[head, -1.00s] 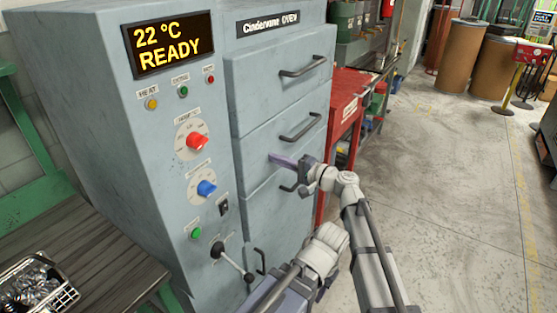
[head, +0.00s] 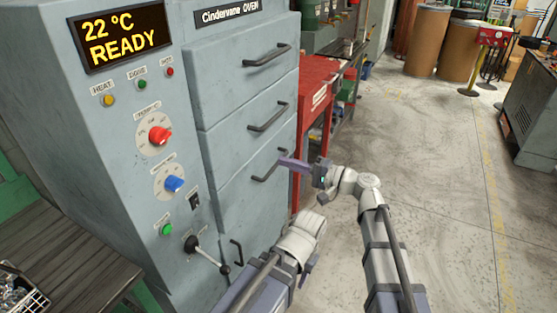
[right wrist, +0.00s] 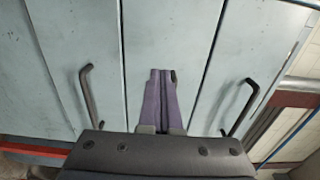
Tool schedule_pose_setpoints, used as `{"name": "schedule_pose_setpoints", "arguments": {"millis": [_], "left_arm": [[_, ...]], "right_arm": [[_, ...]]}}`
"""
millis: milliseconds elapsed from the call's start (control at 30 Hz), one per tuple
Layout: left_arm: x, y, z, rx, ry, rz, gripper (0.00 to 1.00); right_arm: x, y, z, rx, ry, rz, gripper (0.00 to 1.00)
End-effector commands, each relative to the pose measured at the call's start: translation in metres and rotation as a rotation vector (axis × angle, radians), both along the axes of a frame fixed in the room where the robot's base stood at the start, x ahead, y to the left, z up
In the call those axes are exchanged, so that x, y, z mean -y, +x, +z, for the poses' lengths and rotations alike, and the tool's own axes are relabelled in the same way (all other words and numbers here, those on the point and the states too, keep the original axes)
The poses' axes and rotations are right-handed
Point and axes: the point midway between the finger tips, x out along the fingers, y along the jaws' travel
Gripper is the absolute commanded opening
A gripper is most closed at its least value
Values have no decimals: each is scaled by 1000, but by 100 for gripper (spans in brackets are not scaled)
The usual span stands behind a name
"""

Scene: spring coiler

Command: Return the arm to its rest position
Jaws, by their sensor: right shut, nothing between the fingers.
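My right gripper (head: 284,161) shows in the head view in front of the right part of the grey oven (head: 225,170). Its purple fingers are shut and empty, pointing toward the drawer fronts near the lower handle (head: 265,172). In the right wrist view, the shut fingers (right wrist: 159,100) lie side by side in front of the pale blue-grey panels, between two dark handles. I cannot tell the gap from fingertips to panel. My right arm (head: 385,250) reaches up from the bottom of the head view. I cannot see my left gripper.
The oven display (head: 122,37) reads 22 °C READY. A black-knobbed lever (head: 206,252) sticks out low on its front. A slatted bench (head: 70,250) with a wire basket (head: 18,290) stands at left, and a red cabinet (head: 316,115) behind the oven.

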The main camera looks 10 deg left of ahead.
Motion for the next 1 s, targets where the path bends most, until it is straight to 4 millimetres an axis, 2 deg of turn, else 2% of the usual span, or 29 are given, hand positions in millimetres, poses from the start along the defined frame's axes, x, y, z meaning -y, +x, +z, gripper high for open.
{"name": "schedule_pose_setpoints", "arguments": {"millis": [167, 233, 367, 467, 600, 700, 800, 1000], "left_arm": [[0, 0, 0, 0, 0, 0, 43], [0, 0, 0, 0, 0, 0, 43], [0, 0, 0, 0, 0, 0, 43], [0, 0, 0, 0, 0, 0, 43], [0, 0, 0, 0, 0, 0, 43], [0, 0, 0, 0, 0, 0, 43], [0, 0, 0, 0, 0, 0, 43], [0, 0, 0, 0, 0, 0, 43]], "right_arm": [[2, -1, -1, 1, -5, 1, 0], [4, -5, -8, 5, -39, 5, 0], [20, -24, -45, 23, -217, 26, 0], [46, -45, -89, 33, -437, 50, 0], [101, -75, -148, 19, -763, 88, 0], [144, -93, -177, -6, -968, 107, 0], [181, -108, -196, -35, -1128, 122, 0], [243, -133, -214, -94, -1372, 140, 0]]}}
